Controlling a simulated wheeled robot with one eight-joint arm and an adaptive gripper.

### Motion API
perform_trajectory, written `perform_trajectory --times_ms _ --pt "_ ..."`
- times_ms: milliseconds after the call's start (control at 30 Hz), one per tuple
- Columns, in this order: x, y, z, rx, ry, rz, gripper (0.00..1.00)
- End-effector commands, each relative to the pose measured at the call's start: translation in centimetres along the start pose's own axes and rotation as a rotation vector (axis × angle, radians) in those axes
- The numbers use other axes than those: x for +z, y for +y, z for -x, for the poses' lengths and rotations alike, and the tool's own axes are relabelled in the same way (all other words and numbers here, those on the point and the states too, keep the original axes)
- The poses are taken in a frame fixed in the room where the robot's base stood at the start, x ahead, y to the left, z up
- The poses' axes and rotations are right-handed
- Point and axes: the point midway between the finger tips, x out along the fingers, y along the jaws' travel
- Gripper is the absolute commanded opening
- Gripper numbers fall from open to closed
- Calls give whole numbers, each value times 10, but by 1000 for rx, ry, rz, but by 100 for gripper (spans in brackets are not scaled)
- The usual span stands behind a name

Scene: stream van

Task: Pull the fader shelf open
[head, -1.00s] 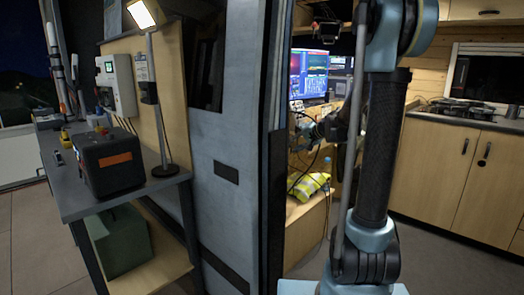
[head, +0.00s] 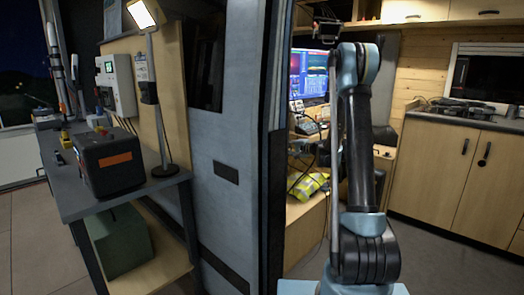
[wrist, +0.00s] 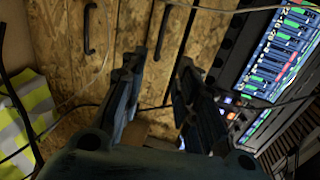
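My gripper (wrist: 158,64) is open, with its two fingers apart and nothing visibly held between them. In the wrist view it faces rough wooden board fronts. A dark bar handle (wrist: 162,32) shows just beyond and between the fingertips; I cannot tell whether they touch it. Another dark handle (wrist: 88,28) is further left. A mixing console (wrist: 275,65) with lit coloured strips stands at the right. I cannot tell for sure which front is the fader shelf. In the head view my arm hides most of the gripper and the fronts.
A yellow hi-vis vest (head: 307,186) lies on the low wooden bench, and also shows in the wrist view (wrist: 28,112). Loose cables cross before the fronts. The van's door edge (head: 272,150) stands left of my arm. A kitchen cabinet (head: 445,165) is at the right.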

Motion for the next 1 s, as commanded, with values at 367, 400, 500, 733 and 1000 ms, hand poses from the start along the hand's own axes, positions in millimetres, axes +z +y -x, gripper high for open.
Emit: perform_trajectory --times_ms 367,400,500,733,1000 --pt "1 0 -60 0 -3 0 29" --pt "1 0 -66 0 -2 1 29" --pt "1 0 -84 1 -3 2 29" --pt "1 0 -124 1 -2 1 29" --pt "0 0 -159 1 0 1 29"
